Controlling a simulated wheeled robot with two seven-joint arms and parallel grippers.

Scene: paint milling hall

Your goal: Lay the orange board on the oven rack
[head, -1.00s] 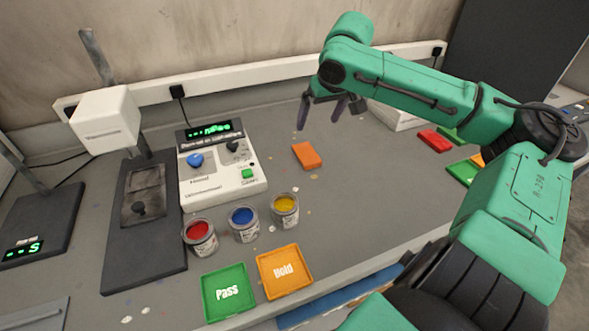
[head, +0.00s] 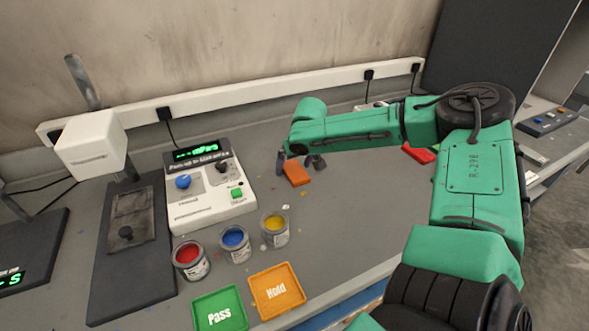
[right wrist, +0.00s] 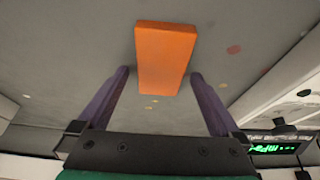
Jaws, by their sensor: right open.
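The orange board (head: 297,174) is a small flat block lying on the grey bench, right of the white console. My right gripper (head: 299,161) is lowered to it from above, with one finger on either side. In the right wrist view the orange board (right wrist: 166,58) lies ahead of and between the two purple fingers of the gripper (right wrist: 160,85). Gaps show on both sides, so the fingers are open and apart from it. The oven rack cannot be made out in these views. My left gripper is not in view.
A white console (head: 208,190) with a green display stands left of the board. Red (head: 190,260), blue (head: 234,243) and yellow (head: 274,229) paint cans stand in front. Green Pass (head: 219,309) and orange Hold (head: 277,287) trays lie near the bench edge. A red board (head: 418,154) lies right.

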